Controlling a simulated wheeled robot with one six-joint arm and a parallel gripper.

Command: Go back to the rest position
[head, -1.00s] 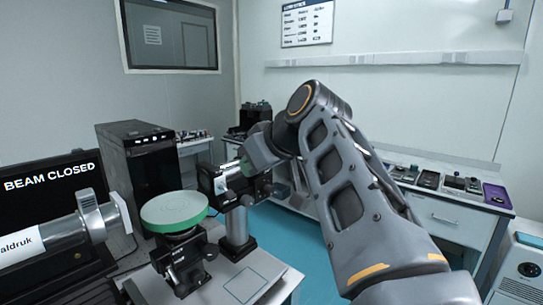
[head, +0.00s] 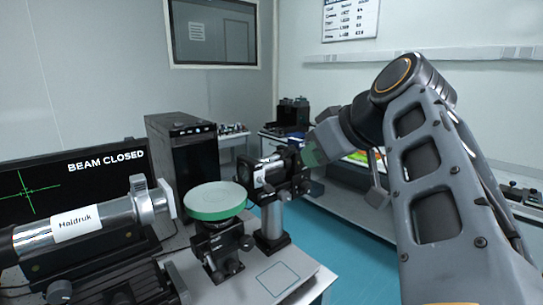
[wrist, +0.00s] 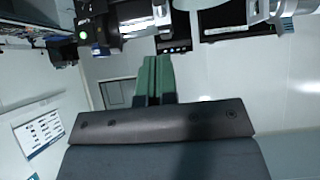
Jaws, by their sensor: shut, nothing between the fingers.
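My gripper (head: 312,155) is at the end of my raised grey arm, just right of the black optic mount (head: 270,172) on its post. Whether it touches the mount cannot be told in the head view. In the wrist view its two green fingers (wrist: 152,80) are pressed together with nothing between them. They point toward dark equipment at the top of that picture.
A green-rimmed round disc (head: 215,200) stands on a black mount beside the silver laser tube (head: 85,222). A monitor (head: 70,190) reads BEAM CLOSED. A black computer tower (head: 185,155) stands behind. Blue floor (head: 365,250) shows clear right of the table.

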